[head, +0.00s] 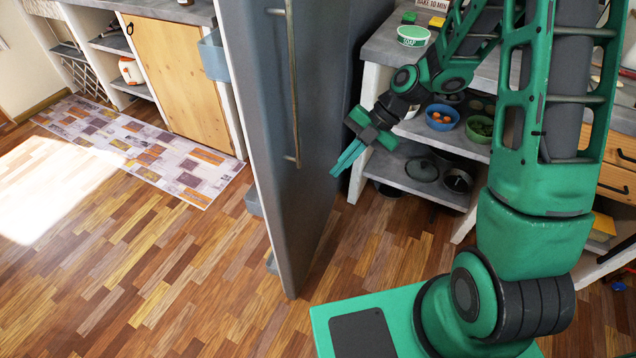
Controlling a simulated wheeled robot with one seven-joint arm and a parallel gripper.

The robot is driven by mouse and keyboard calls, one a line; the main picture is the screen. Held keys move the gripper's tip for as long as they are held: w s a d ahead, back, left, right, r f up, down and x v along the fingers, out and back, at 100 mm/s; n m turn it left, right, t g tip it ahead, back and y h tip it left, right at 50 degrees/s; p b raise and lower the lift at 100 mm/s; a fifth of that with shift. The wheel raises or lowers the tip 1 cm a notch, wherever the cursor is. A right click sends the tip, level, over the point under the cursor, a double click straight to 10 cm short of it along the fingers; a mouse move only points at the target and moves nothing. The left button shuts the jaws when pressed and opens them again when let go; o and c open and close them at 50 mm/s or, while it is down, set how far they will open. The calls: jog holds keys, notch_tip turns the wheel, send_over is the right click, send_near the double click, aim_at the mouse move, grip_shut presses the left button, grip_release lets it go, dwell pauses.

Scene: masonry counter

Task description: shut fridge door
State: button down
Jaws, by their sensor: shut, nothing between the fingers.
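The grey fridge door (312,110) stands swung open in the middle of the head view, seen close to edge-on. Its long vertical metal handle (293,85) is on the face towards the right. Pale blue door shelves (213,56) stick out from its inner side on the left. My gripper (347,160) is to the right of the door, at about the height of the handle's lower end. Its green fingers are shut and empty and point down and left. A gap shows between the fingers and the handle. The fridge body is not clearly seen.
On the right, a counter (385,45) with open shelves holds bowls (442,117) and pans (458,180), close behind my arm. A wooden cabinet (172,75) and a patterned rug (150,150) lie left of the door. The wooden floor (150,270) at front left is clear.

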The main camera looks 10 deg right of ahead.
send_near(294, 200)
notch_tip(294, 200, down, 4)
jog(key=s, duration=0.3)
jog(key=shift+w+a+r, duration=0.15)
jog(key=shift+w+a, duration=0.45)
jog(key=shift+a, duration=0.1)
jog(key=shift+w+a+r, duration=0.15)
jog(key=shift+w+a, duration=0.45)
jog(key=shift+a, duration=0.05)
jog(key=shift+a, duration=0.1)
